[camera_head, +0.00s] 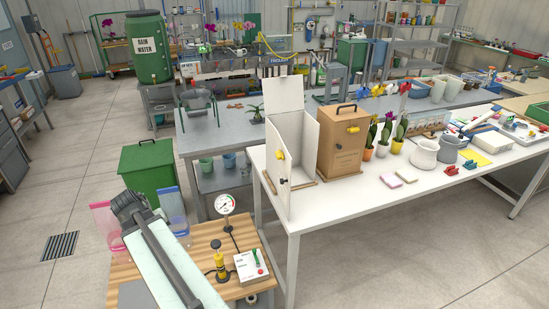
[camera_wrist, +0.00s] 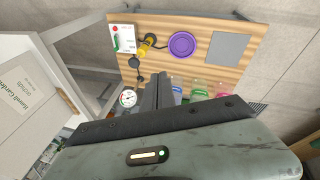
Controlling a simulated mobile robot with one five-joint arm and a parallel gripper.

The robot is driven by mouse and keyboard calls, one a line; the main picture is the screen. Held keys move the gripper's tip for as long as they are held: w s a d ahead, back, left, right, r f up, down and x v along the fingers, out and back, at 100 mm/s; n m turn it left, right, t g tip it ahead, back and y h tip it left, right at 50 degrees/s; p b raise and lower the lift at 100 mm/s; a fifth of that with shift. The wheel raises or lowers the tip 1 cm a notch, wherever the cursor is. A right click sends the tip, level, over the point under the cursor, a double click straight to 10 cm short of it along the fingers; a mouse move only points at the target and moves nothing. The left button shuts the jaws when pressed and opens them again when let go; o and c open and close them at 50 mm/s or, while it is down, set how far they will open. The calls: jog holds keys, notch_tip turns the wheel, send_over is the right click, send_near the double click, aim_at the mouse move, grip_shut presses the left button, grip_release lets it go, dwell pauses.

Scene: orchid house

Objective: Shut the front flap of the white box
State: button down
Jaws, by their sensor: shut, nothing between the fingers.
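The white box (camera_head: 307,150) stands on the white table near its left corner. Its lid (camera_head: 285,93) stands up, and its front flap (camera_head: 277,168), with a yellow catch (camera_head: 280,155), is swung open at the left. My gripper (camera_head: 127,204) is over the wooden cart, left of the box and apart from it. In the wrist view its dark fingers (camera_wrist: 163,90) are together, with nothing held. A white panel with lettering (camera_wrist: 32,88) shows at the left there; I cannot tell which part of the box it is.
A wooden box (camera_head: 341,145) stands close to the right of the white box. The cart (camera_head: 205,232) holds a gauge (camera_head: 225,204), a yellow pump (camera_head: 220,262), a white device (camera_head: 250,265) and coloured cups. A green bin (camera_head: 147,170) stands on the floor behind.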

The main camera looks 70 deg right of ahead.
jog(key=s+d+r+m+g+h+p, duration=0.1)
jog(key=s+d+r+m+p, duration=0.15)
jog(key=s+d+r, duration=0.4)
jog(key=s+d+r+m+g+h+p, duration=0.15)
jog(key=s+d+r+p, duration=0.25)
jog(key=s+d, duration=0.55)
jog(key=s+d+r+m+g+h+p, duration=0.1)
jog(key=s+d+r+m+p, duration=0.15)
jog(key=s+d+r, duration=0.55)
jog(key=b+x, duration=0.8)
jog(key=x, duration=0.6)
jog(key=shift+d+t+y, duration=0.35)
jog(key=shift+d, duration=0.15)
